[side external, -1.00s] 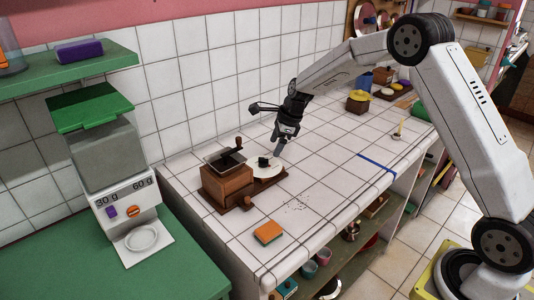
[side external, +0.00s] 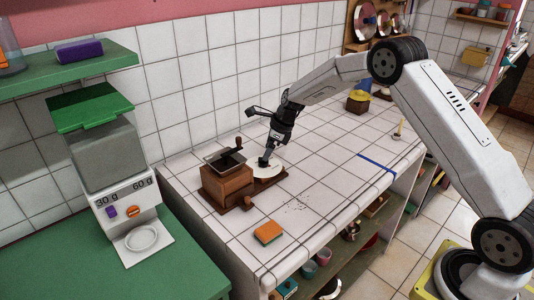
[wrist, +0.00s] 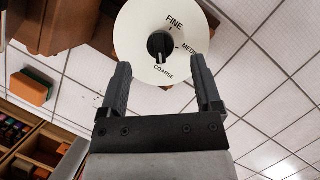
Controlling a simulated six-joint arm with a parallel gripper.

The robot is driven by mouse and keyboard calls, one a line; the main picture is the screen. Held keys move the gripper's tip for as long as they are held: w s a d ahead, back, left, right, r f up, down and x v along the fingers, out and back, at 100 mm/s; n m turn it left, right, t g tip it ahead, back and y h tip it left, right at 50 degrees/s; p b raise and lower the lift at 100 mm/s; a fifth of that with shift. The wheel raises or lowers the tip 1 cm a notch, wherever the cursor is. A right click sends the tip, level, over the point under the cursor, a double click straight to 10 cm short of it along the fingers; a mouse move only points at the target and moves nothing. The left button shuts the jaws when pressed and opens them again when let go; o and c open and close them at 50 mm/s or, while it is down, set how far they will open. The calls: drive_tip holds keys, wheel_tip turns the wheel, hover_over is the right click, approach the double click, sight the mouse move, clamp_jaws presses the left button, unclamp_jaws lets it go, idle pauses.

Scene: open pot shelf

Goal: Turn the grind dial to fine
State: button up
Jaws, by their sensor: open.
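The grind dial is a white disc (side external: 272,173) on the wooden base beside the coffee grinder (side external: 228,180). In the wrist view the dial (wrist: 135,40) reads FINE at the top, MEDIUM at the right, partly cut off, and COARSE at the bottom. Its black knob (wrist: 160,44) stands at the centre, with a pale mark on its lower end toward COARSE. My gripper (side external: 266,160) is right above the dial. In the wrist view its fingers (wrist: 161,64) are open, one on each side below the knob, with nothing between them. Contact with the knob cannot be told.
An orange-and-green sponge (side external: 268,233) lies in front of the grinder. A dispenser (side external: 120,190) stands on the green counter at the left. Blue tape (side external: 376,162) crosses the white tiles at the right. The tiles between are mostly clear.

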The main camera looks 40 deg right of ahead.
sight(263, 162)
drive_tip(key=shift+x, duration=2.2)
clamp_jaws()
